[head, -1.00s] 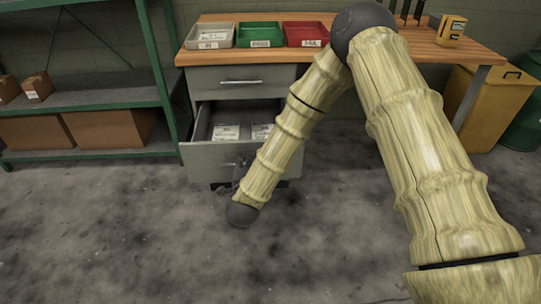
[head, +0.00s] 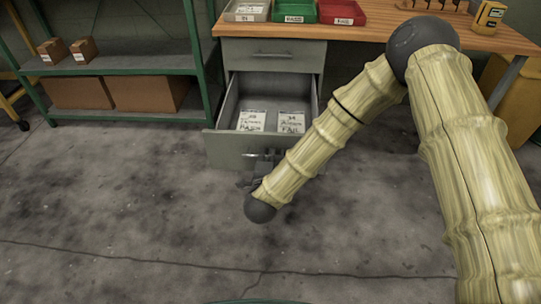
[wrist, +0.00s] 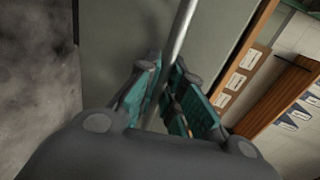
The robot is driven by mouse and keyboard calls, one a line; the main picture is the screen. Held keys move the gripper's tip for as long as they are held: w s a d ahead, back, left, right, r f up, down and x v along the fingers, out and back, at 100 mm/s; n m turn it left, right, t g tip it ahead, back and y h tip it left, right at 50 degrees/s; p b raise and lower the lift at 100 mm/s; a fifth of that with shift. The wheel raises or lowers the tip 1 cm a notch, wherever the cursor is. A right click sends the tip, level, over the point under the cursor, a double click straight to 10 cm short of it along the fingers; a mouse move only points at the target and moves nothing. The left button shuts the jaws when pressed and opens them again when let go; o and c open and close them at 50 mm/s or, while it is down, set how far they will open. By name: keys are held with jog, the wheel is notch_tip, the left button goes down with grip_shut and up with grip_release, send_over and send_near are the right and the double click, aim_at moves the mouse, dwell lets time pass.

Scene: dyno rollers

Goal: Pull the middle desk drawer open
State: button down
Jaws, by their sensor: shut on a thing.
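The middle desk drawer (head: 225,145), grey metal, stands well open below the closed top drawer in the head view. Its inside shows, with two labelled white packs (head: 252,121) in it. My gripper (head: 262,165) is at the middle of the drawer's front, at its handle. In the wrist view, my gripper's teal-padded fingers (wrist: 166,80) are closed around the metal bar handle (wrist: 183,28), which runs between them. The grey drawer front (wrist: 125,35) lies behind the bar.
The closed top drawer (head: 300,57) sits under the wooden desktop (head: 370,29). Grey, green (head: 295,11) and red trays stand on it. A green shelf unit (head: 150,64) with cardboard boxes stands at the left. The concrete floor (head: 130,215) before the desk is clear.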

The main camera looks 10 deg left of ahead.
jog(key=c, duration=1.5)
grip_release()
jog(key=v, duration=1.2)
